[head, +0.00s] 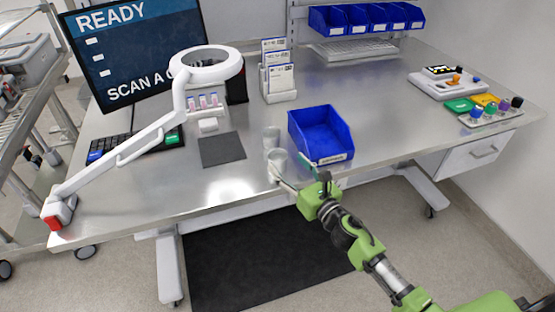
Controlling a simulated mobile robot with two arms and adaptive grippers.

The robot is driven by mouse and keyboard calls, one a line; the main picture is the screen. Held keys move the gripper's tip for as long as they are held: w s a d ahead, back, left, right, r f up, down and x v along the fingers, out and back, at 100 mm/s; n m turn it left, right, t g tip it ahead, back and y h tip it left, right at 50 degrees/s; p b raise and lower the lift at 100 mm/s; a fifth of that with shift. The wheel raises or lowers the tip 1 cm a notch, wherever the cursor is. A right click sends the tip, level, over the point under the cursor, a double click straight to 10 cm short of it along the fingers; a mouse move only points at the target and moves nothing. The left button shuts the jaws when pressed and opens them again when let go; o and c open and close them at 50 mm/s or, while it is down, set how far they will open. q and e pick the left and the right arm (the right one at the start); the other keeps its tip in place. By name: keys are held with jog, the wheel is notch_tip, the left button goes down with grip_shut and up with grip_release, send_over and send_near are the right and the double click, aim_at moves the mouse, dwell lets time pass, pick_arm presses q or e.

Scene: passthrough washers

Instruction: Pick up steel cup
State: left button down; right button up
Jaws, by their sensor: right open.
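Two small grey, steel-looking cups stand near the front edge of the bench, left of the blue bin. The nearer cup (278,161) is right at my right gripper, and the farther cup (271,136) is just behind it. My right gripper (291,169) reaches in from the lower right and is open. Its fingers extend toward the nearer cup, one along its front and one to its right. I cannot tell whether they touch it. My left gripper is not in view.
The blue bin (321,134) stands close to the right of the cups. A dark mat (222,149) lies to their left, with a white magnifier lamp (206,67) beyond. A card holder (279,83) stands behind. The bench (390,128) is clear right of the bin.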

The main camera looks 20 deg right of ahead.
aim_at(283, 162)
jog(key=x, duration=0.2)
jog(key=a+p+x, duration=0.1)
jog(key=x, duration=0.1)
jog(key=shift+w, duration=0.15)
jog(key=shift+w+a+f, duration=0.1)
jog(key=shift+w+f, duration=0.05)
jog(key=shift+w, duration=0.4)
jog(key=shift+s, duration=0.1)
jog(key=c, duration=1.2)
